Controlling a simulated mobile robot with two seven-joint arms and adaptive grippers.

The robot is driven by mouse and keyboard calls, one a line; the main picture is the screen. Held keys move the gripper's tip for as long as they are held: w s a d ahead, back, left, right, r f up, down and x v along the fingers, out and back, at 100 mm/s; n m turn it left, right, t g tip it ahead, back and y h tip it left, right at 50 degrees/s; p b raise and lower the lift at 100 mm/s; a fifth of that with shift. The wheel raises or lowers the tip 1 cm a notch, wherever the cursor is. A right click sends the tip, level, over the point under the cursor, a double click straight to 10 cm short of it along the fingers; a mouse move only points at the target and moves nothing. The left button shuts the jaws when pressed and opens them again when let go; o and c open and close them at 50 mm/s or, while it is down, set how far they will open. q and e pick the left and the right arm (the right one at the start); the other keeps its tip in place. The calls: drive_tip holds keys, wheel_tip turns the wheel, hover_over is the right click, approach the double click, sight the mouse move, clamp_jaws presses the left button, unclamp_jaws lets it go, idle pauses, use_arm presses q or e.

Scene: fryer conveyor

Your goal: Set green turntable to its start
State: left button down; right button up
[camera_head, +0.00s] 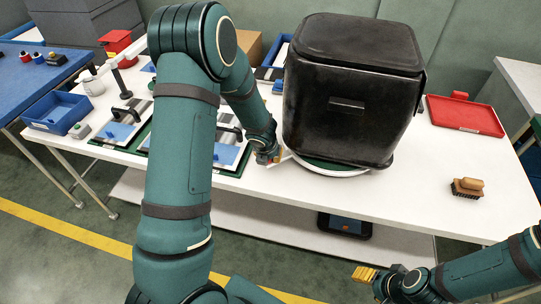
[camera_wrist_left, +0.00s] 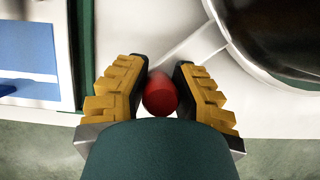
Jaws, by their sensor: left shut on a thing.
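The green turntable (camera_head: 322,163) shows as a thin rim on a round white base under a large black bin (camera_head: 345,95) on the white table. The bin hides most of the turntable. A pale handle reaches out from its left side and ends in a red knob (camera_wrist_left: 160,95). My left gripper (camera_head: 268,158) is shut on this red knob; its yellow fingers (camera_wrist_left: 160,88) sit on both sides of it in the left wrist view. My right gripper (camera_head: 364,273) is away from the table, low in front; its finger gap is unclear.
A red tray (camera_head: 465,115) and a wooden brush (camera_head: 467,187) lie on the white table (camera_head: 420,205) to the right of the bin. Blue-and-white panels with black handles (camera_head: 123,122) and a blue box (camera_head: 56,113) lie to the left. The front right of the table is mostly clear.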

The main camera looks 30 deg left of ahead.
use_arm(q)
drive_tip(key=shift+w+a+r, duration=0.1)
drive_tip(key=shift+w+a, duration=0.1)
drive_tip(key=shift+a, duration=0.05)
drive_tip(key=c, duration=0.7)
unclamp_jaws()
drive_tip(key=shift+c, duration=0.2)
drive_tip(key=v, duration=1.2)
drive_tip(key=shift+s, duration=0.1)
